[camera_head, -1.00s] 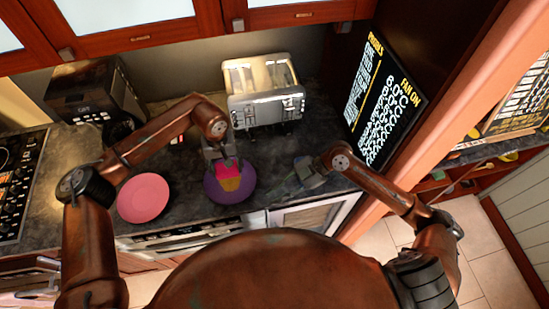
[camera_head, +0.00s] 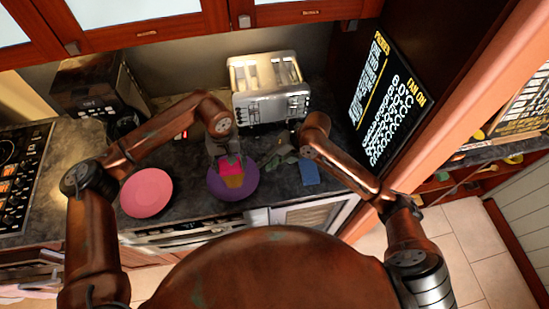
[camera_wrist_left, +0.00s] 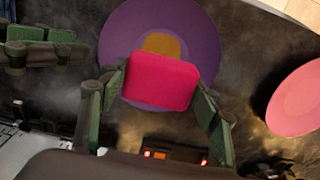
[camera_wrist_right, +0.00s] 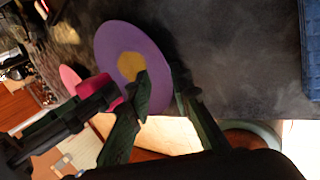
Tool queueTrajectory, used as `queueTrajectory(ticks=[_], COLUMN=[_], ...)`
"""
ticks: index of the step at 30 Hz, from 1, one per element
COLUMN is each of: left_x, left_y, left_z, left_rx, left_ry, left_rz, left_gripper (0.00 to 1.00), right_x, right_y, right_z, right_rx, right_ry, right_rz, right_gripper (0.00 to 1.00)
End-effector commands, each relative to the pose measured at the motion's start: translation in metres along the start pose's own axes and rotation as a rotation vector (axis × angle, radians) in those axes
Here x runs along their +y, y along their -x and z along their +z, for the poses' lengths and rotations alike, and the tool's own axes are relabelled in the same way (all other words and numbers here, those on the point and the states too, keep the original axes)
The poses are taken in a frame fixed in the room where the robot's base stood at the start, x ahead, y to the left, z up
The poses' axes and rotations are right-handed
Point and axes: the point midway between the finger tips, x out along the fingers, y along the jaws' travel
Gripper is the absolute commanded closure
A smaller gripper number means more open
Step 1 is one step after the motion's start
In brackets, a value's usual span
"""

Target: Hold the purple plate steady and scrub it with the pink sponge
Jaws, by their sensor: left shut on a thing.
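The purple plate (camera_head: 246,187) lies on the dark counter near its front edge, with a yellow patch (camera_wrist_left: 162,44) at its middle. My left gripper (camera_head: 229,160) is shut on the pink sponge (camera_wrist_left: 160,82). The sponge is over the plate and covers part of the yellow patch; I cannot tell whether it touches. My right gripper (camera_head: 272,164) is right of the plate. In the right wrist view its fingers (camera_wrist_right: 165,92) are apart, near the rim of the plate (camera_wrist_right: 115,40), with nothing seen gripped.
A pink plate (camera_head: 146,193) lies left of the purple plate. A blue flat thing (camera_head: 309,172) lies on the counter to the right. A silver toaster (camera_head: 268,90) stands behind. A dark appliance (camera_head: 90,88) and a hob (camera_head: 18,180) are at the left.

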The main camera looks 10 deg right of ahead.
Motion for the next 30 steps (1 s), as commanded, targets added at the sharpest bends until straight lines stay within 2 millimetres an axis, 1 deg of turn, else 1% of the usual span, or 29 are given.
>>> queueTrajectory(ticks=[1,6,9,12,22,30], left_x=[0.0,0.0,0.0,0.0,0.0,0.0], left_y=[0.0,0.0,0.0,0.0,0.0,0.0], left_z=[0.0,0.0,0.0,0.0,0.0,0.0], left_rx=[0.0,0.0,0.0,0.0,0.0,0.0], left_ry=[0.0,0.0,0.0,0.0,0.0,0.0], left_rz=[0.0,0.0,0.0,0.0,0.0,0.0], left_gripper=[0.62,0.62,0.62,0.62,0.62,0.62], right_x=[0.001,0.001,0.001,0.0,0.0,0.0], right_y=[-0.011,-0.036,-0.046,-0.052,-0.056,-0.055], right_z=[-0.002,-0.001,-0.001,-0.001,-0.001,-0.001], right_rx=[0.005,0.003,0.002,0.002,0.001,0.001], right_ry=[-0.001,-0.002,-0.002,-0.001,0.0,-0.001], right_rz=[0.002,0.003,0.002,0.001,0.001,0.001], right_gripper=[0.8,0.8,0.8,0.8,0.8,0.98])
